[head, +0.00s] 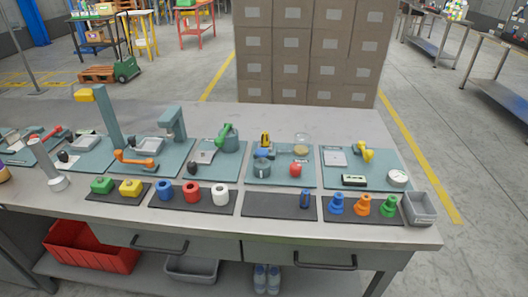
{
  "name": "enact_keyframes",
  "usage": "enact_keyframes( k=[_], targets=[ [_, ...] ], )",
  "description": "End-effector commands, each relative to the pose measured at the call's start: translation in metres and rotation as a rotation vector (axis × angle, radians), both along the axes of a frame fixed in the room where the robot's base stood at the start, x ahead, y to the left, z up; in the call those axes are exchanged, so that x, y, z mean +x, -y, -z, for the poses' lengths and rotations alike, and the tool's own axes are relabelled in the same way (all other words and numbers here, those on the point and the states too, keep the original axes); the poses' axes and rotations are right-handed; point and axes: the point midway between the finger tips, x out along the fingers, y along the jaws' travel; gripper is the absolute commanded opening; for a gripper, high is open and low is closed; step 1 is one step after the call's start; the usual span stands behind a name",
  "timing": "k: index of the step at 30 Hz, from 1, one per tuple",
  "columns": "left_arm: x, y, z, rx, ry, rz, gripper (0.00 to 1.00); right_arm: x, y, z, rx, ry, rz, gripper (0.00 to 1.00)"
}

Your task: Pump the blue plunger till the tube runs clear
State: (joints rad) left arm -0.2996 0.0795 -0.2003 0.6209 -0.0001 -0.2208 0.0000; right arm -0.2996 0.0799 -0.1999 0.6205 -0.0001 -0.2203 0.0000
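Neither of my grippers is in view. I cannot tell for sure which thing is the blue plunger or which is its tube. A small blue and yellow device (265,147) sits behind a grey-blue mug-like part (262,166) on a teal board. A clear domed vessel (300,145) with yellowish content stands to its right. Nothing is seen touching any of them.
The grey bench (400,236) carries teal boards with fixtures, including a tall post (108,118) at left. Orange and green cones, coloured blocks and a grey bin (419,209) line its front. Stacked cartons (305,50) stand behind. The bench's front edge strip is clear.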

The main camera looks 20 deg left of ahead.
Motion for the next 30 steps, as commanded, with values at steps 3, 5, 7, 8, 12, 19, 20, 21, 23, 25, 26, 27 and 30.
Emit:
enact_keyframes(
  k=[3,5,7,8,12,19,20,21,23,25,26,27,30],
  targets=[
    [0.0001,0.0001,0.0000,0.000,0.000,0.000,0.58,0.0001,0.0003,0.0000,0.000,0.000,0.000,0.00],
    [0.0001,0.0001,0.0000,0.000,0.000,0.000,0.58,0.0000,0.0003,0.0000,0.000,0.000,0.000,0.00],
    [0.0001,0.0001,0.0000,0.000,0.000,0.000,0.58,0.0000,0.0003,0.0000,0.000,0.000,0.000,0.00],
    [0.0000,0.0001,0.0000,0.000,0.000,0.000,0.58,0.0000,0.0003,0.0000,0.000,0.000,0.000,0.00],
    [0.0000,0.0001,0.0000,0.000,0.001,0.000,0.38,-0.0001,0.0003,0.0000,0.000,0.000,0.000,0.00],
    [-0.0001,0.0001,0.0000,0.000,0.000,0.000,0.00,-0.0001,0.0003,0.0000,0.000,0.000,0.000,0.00],
    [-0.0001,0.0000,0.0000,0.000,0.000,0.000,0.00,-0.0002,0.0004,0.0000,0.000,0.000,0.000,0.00],
    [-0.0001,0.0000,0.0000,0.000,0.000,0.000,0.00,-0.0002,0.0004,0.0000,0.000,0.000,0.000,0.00],
    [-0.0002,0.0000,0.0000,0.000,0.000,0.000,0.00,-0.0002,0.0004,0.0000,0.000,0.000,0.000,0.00],
    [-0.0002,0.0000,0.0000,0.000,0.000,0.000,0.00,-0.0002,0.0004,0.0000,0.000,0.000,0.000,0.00],
    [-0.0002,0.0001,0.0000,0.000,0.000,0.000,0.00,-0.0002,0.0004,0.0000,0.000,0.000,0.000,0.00],
    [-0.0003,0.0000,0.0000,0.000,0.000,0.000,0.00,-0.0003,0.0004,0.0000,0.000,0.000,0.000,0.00],
    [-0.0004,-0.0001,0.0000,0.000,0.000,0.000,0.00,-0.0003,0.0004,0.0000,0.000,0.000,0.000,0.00]
  ],
)
